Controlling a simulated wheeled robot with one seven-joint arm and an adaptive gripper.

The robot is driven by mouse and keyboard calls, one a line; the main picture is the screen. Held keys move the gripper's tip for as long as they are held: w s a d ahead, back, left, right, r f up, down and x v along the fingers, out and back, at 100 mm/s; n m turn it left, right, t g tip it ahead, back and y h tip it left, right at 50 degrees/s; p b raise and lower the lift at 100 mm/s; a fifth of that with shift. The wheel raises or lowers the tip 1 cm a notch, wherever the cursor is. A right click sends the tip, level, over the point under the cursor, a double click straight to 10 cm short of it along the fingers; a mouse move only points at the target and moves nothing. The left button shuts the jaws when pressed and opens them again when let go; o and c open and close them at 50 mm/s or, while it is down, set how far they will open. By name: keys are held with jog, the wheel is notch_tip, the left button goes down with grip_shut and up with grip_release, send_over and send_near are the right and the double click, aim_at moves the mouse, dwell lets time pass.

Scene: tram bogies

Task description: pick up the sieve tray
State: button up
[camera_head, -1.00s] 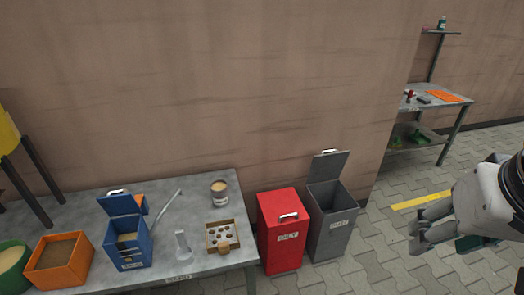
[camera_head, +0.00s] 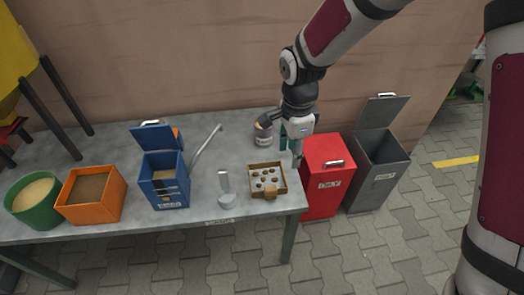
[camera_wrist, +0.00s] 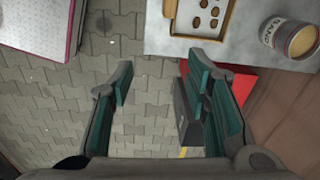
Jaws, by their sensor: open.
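The sieve tray (camera_head: 281,180) is a small square wooden frame with a pale floor, several brown lumps in it and a wooden tab at its front. It lies flat near the right end of the grey table. It also shows at the top of the wrist view (camera_wrist: 228,20), partly cut off by the edge. My gripper (camera_head: 296,156) is open and empty. It points down just behind and to the right of the tray, near the table's right edge. In the wrist view my gripper (camera_wrist: 155,85) has wide-spread fingers over the paving and the bins, apart from the tray.
A labelled tin (camera_head: 263,135) stands behind the tray. A glass flask (camera_head: 226,190), a blue bin (camera_head: 164,178), an orange box (camera_head: 92,195) and a green tub (camera_head: 35,200) stand to the left. A red bin (camera_head: 322,180) and a grey bin (camera_head: 377,170) stand right of the table (camera_head: 225,155).

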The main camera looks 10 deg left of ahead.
jog(key=a+f+m, duration=0.1)
jog(key=a+f, duration=0.3)
jog(key=f, duration=0.1)
jog(key=b, duration=0.1)
send_over(271, 188)
jog(key=f, duration=0.7)
jog(key=shift+w+d+f, duration=0.1)
jog(key=shift+d+f, duration=0.1)
jog(key=shift+f, duration=0.2)
jog(key=shift+a+f+b, duration=0.2)
jog(key=shift+f+b, duration=0.35)
jog(key=shift+f, duration=2.35)
grip_shut()
